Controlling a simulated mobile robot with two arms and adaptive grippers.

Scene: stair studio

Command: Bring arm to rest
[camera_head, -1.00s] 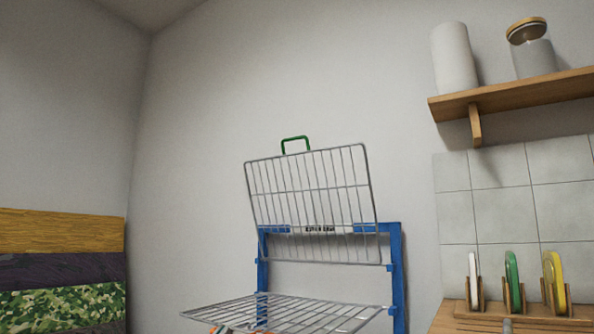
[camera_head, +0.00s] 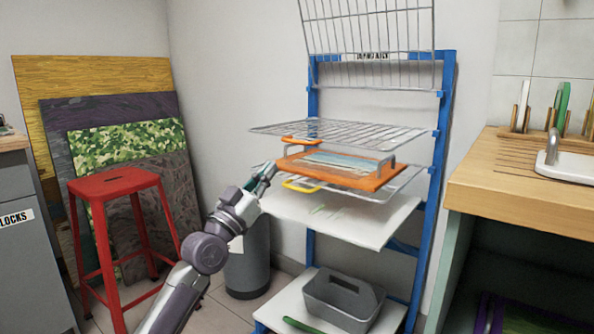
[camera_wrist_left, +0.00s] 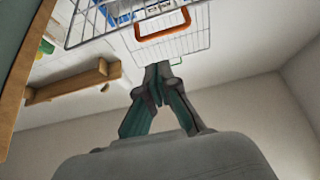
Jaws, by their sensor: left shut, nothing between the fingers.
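My left arm comes up from the bottom of the head view, and its gripper (camera_head: 264,178) is shut and empty. It is at the left side of the blue drying rack (camera_head: 446,100), close to the left edge of the white shelf board. In the left wrist view my gripper (camera_wrist_left: 158,85) shows shut fingers, with wire racks and an orange handle (camera_wrist_left: 163,24) beyond them. On the rack, an orange-framed screen (camera_head: 338,172) lies on a wire shelf, and a yellow handle (camera_head: 300,186) sticks out below it. My right gripper is not in view.
A red stool (camera_head: 113,184) stands left of my arm. A grey bin (camera_head: 248,262) stands behind the arm. A grey caddy (camera_head: 342,300) sits on the rack's low shelf. A wooden counter (camera_head: 520,185) with a sink is at right. Boards lean on the wall at left.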

